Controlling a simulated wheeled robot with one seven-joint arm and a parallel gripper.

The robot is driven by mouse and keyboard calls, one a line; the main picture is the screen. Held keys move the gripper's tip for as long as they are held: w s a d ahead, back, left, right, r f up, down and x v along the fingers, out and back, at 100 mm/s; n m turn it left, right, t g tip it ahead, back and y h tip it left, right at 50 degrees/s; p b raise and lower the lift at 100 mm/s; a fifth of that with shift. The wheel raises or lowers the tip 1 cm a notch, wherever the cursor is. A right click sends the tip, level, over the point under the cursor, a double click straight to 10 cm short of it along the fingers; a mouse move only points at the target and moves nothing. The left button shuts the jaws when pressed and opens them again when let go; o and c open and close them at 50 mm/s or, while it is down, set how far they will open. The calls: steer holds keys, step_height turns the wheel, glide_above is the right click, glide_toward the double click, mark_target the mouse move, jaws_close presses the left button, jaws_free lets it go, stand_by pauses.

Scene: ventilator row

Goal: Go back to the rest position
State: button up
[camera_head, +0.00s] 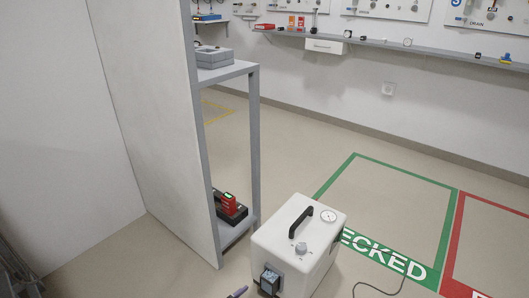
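I cannot make out my gripper in the head view. A small dark purple tip (238,292) pokes up at the bottom edge, left of the white machine, and I cannot tell what it belongs to. The white box-shaped machine (290,240) stands upright on the floor at the bottom centre. It has a black handle and a round gauge on top, a knob, and a dark grey-blue fitting (269,279) low on its front.
A grey shelf rack (255,135) with a tall white side panel (150,110) stands left of the machine. A red and black device (230,208) sits on its low shelf. Green (395,168) and red (452,245) floor markings lie to the right, with open floor. A cable (380,290) lies there.

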steer(key=s+d+r+m+g+y, duration=0.1)
steer(key=d+r+m+g, duration=0.2)
steer(key=d+r+m, duration=0.5)
steer(key=s+d+r+m+g+y, duration=0.1)
steer(key=r+m+g, duration=0.3)
steer(key=r, duration=0.8)
steer(key=s+d+r+m+g, duration=0.1)
steer(key=d+r+m+g, duration=0.2)
steer(key=d+r+m, duration=0.5)
steer(key=s+d+r+m+t+y, duration=0.1)
steer(key=s+r+m+t+y, duration=0.1)
steer(key=s+r, duration=0.6)
steer(key=s+d+r+m+t+y, duration=0.1)
steer(key=s+r+m+y, duration=0.3)
steer(key=s+r, duration=0.5)
steer(key=shift+s+d+r+m+t+y, duration=0.15)
steer(key=shift+d+r+m+t+y, duration=0.3)
steer(key=shift+r+m, duration=0.5)
steer(key=shift+s+r+m, duration=0.1)
steer(key=shift+s+m, duration=0.15)
steer(key=shift+s, duration=0.1)
steer(key=shift+c, duration=0.5)
